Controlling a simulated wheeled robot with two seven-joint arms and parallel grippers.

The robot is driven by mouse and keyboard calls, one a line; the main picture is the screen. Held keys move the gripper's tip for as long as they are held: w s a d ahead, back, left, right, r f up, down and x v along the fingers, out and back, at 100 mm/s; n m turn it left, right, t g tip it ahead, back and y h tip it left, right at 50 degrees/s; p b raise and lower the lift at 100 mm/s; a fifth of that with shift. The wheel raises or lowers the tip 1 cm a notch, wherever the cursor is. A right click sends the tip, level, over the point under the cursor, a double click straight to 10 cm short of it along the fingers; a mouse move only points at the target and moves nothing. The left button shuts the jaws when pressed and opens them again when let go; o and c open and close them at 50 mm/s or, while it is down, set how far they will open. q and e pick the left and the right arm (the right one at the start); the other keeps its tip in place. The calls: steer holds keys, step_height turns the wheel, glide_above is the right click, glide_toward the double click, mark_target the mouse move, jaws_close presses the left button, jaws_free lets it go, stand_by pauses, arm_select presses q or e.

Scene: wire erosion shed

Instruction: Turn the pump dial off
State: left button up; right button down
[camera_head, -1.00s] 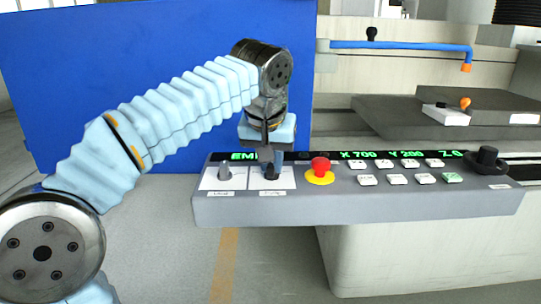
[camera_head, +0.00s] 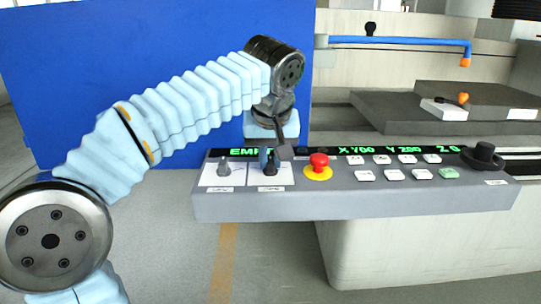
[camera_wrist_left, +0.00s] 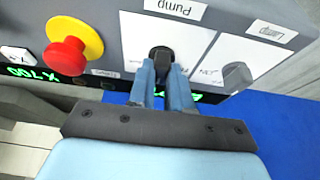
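The pump dial (camera_head: 270,169) is a black knob on the white plate at the left part of the grey control panel. In the left wrist view, the dial (camera_wrist_left: 162,55) sits below the "Pump" label. My left gripper (camera_head: 268,158) reaches it from above and behind. Its two blue fingers (camera_wrist_left: 160,75) lie close together, one on each side of the dial's handle, and look shut on it. The fingers partly hide the handle, so its exact angle is hard to read. My right gripper is not in view.
A grey lamp dial (camera_head: 224,169) stands left of the pump dial. A red emergency button (camera_head: 319,161) on a yellow base is close on the right. Several white keys and a black knob (camera_head: 484,154) follow. A blue panel (camera_head: 120,60) rises behind.

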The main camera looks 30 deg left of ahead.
arm_select(q)
steer(key=o, duration=0.4)
steer(key=p+v, duration=0.3)
steer(key=v, duration=1)
steer(key=shift+s+r+p, duration=0.15)
steer(key=shift+r+p, duration=0.2)
